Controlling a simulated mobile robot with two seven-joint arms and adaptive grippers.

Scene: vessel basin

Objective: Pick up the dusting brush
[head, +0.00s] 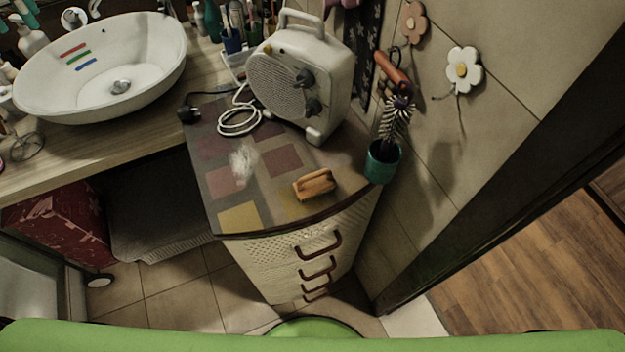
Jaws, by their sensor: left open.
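A small wooden brush (315,185) with a tan block body lies on the patchwork top of the cabinet (222,190), near its front right edge. A second brush, with an orange-red handle (392,72) and dark and pale bristles (396,118), stands nearly upright by the wall at the right, above a teal cup (382,162). I cannot tell for sure which of them is the dusting brush. Neither of my grippers shows in the head view, and nothing is seen touching either brush.
A white heater (296,80) stands behind the wooden brush, its white cord (238,122) coiled beside it. A pale fuzzy patch (243,162) lies on the cabinet top. A white basin (105,68) is on the counter at left. Tiled wall closes the right side.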

